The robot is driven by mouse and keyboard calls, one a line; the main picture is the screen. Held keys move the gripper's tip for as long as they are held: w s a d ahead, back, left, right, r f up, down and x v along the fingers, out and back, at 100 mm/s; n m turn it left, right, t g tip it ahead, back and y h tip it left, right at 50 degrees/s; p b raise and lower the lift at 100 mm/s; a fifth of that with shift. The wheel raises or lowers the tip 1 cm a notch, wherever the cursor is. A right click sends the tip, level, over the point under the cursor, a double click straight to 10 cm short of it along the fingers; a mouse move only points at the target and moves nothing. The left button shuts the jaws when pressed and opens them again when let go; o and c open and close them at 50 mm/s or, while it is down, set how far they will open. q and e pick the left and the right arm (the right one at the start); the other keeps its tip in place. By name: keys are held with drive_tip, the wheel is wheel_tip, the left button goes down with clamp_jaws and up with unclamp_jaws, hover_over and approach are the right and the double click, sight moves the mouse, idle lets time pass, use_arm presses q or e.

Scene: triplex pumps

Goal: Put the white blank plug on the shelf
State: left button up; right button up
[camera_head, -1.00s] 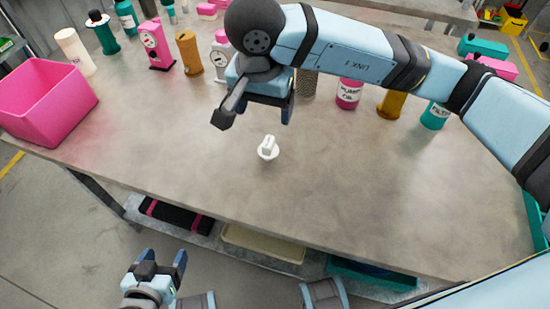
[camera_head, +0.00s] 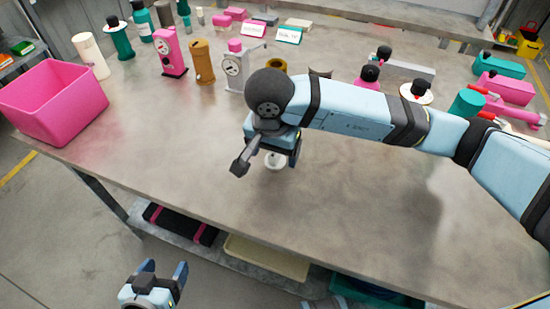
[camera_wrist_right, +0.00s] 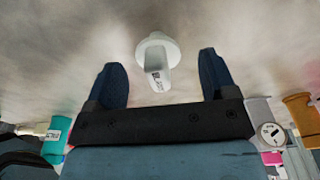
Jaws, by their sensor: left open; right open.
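The white blank plug (camera_head: 274,162) stands on the grey workbench (camera_head: 200,165), partly hidden by my right gripper in the head view. In the right wrist view the plug (camera_wrist_right: 157,58) shows a round flange and a narrower stub with small dark marks. My right gripper (camera_wrist_right: 160,75) is open, with the plug between and just beyond its fingertips, not held. In the head view the right gripper (camera_head: 281,160) is low over the plug. My left gripper (camera_head: 165,268) is open and empty in front of the bench. A lower shelf (camera_head: 216,246) runs under the bench top.
The shelf holds a black case (camera_head: 180,222) with pink straps, a beige tray (camera_head: 266,258) and a teal tray (camera_head: 375,292). A pink bin (camera_head: 55,105) stands at the bench's left end. Bottles and pump parts line the back. The bench front is mostly clear.

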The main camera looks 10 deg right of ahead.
sight(275, 160)
wheel_tip(275, 160, down, 3)
drive_tip(key=shift+w+d+f, duration=0.1)
drive_tip(key=shift+d+f, duration=0.05)
drive_tip(key=shift+f, duration=0.05)
drive_tip(key=shift+c, duration=0.2)
drive_tip(key=c, duration=1)
